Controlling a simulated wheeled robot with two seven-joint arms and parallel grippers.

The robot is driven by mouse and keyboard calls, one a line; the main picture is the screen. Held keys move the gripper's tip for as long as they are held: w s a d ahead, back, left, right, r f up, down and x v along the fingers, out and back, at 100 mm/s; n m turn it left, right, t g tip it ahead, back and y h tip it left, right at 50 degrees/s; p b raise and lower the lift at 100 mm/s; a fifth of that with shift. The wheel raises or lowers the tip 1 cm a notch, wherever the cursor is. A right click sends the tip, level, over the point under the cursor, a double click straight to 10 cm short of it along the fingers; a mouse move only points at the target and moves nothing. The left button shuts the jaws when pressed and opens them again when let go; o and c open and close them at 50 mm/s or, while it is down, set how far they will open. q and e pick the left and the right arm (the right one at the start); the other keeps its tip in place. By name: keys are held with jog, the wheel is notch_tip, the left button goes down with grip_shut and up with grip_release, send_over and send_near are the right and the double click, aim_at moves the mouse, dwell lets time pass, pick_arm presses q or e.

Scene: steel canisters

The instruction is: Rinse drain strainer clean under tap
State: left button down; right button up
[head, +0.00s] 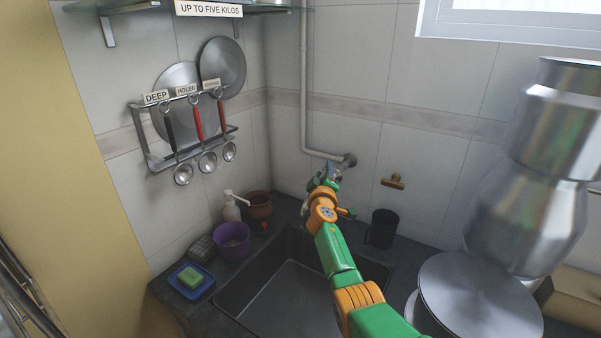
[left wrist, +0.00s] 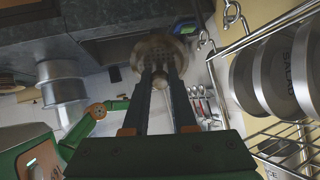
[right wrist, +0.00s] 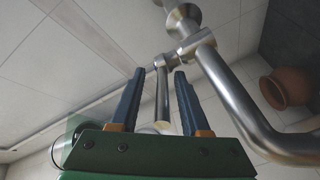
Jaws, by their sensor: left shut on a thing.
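In the left wrist view my left gripper (left wrist: 162,78) is shut on the round drain strainer (left wrist: 150,48), which is perforated and looks brown and dirty. Neither shows in the head view. In the head view my right arm reaches over the sink (head: 270,308), with the right gripper (head: 323,180) up by the wall tap (head: 349,160). In the right wrist view the right gripper's fingers (right wrist: 160,76) are apart. The tap's steel lever (right wrist: 163,105) shows between them, with gaps visible on both sides. The curved spout (right wrist: 245,105) passes to the right.
A purple pot (head: 232,243), a blue tray (head: 190,285) with a green sponge, a soap pump bottle (head: 231,208) and a brown pot (head: 258,206) stand left of the sink. A black mug (head: 383,229) and large steel canisters (head: 530,205) stand right.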

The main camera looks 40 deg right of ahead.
pick_arm(q)
jog(key=shift+a+r+p, duration=0.15)
jog(key=shift+r+p, duration=0.1)
jog(key=shift+p, duration=0.05)
pick_arm(e)
jog(key=shift+a+r, duration=0.1)
jog(key=shift+a, duration=0.25)
pick_arm(q)
notch_tip(320, 180, up, 3)
jog(key=p, duration=0.2)
jog(key=shift+f+p, duration=0.2)
jog(key=shift+p, duration=0.1)
jog(key=shift+f, duration=0.1)
pick_arm(e)
jog(key=v, duration=1.1)
jog(key=shift+s, duration=0.25)
